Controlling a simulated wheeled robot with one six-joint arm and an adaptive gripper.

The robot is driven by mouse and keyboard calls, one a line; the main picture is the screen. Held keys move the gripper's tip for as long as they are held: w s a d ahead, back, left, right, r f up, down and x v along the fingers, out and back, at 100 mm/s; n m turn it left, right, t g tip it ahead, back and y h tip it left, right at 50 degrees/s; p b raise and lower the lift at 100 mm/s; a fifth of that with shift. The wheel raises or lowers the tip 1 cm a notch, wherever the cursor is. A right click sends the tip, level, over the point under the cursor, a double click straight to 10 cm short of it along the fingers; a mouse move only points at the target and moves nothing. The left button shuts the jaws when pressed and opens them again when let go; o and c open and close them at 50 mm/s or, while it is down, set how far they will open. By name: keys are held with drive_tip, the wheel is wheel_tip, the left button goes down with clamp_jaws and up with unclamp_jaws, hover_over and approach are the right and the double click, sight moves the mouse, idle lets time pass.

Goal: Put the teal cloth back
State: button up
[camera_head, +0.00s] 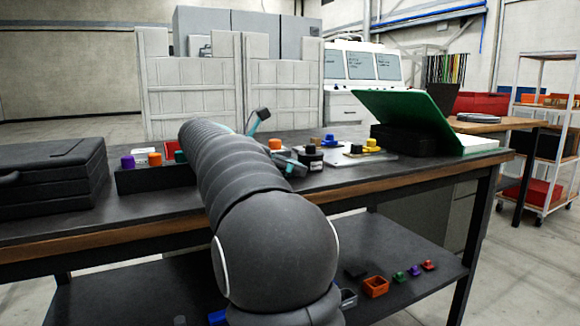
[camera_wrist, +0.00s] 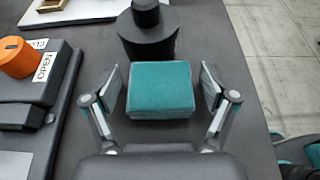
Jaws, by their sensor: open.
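The teal cloth (camera_wrist: 160,90), a folded square block, lies between the two fingers of my gripper (camera_wrist: 162,98) in the wrist view. My gripper is open, with one finger on each side of the cloth and a small gap showing on both sides. Just beyond the cloth stands a black round knob-like piece (camera_wrist: 147,42). In the head view my arm covers much of the bench middle, and I cannot make out the cloth there.
An orange knob (camera_wrist: 18,58) on a dark box with an "OPEN" label stands left of my gripper. On the bench (camera_head: 452,173) are a black case (camera_head: 50,175), several coloured knobs and a tilted green panel (camera_head: 405,118). The bench edge is close on the wrist view's right.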

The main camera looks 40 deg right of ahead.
drive_tip(key=shift+r, duration=0.25)
drive_tip(key=p+v, duration=0.2)
drive_tip(key=v, duration=1)
drive_tip(key=shift+f, duration=0.1)
